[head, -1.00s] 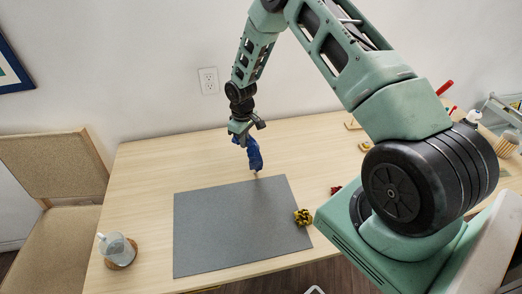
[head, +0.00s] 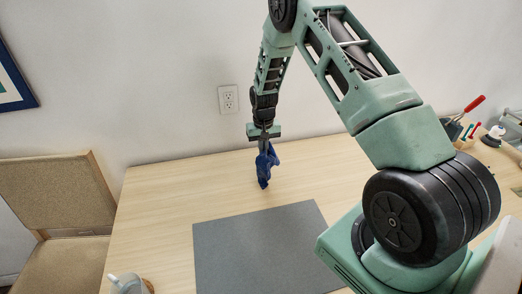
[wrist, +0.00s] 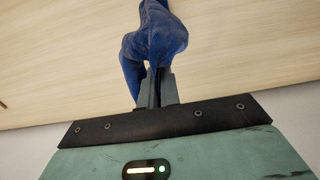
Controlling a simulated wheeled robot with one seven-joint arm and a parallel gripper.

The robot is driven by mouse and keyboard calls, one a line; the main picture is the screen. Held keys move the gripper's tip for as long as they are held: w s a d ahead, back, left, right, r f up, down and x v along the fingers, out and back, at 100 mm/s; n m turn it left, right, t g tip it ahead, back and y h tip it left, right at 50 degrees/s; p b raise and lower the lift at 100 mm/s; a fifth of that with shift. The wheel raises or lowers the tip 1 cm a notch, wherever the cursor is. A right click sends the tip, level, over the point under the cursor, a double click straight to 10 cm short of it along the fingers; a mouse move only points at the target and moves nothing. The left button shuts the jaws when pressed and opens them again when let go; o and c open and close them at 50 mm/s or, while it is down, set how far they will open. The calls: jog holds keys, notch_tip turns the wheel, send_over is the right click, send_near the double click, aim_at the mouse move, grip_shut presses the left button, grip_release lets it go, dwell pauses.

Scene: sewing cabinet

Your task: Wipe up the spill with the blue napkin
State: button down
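The blue napkin (head: 266,168) hangs bunched below my gripper (head: 264,147), just beyond the far edge of the grey mat. My gripper is shut on it. In the wrist view, the napkin (wrist: 152,40) bulges past the fingertips (wrist: 156,78) over pale wood. I cannot tell whether its lower end touches the table. I cannot make out the spill in either current view; it may be hidden or out of frame.
The grey mat (head: 255,250) lies on the wooden table (head: 175,205). A chair (head: 45,195) is at the left. The wall is close behind.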

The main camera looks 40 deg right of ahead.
jog(key=b, duration=0.4)
send_over(263, 173)
notch_tip(263, 173, down, 7)
jog(key=shift+w+f, duration=0.1)
jog(key=c, duration=0.6)
grip_release()
jog(key=shift+f+b, duration=0.85)
jog(key=shift+f, duration=0.15)
grip_shut()
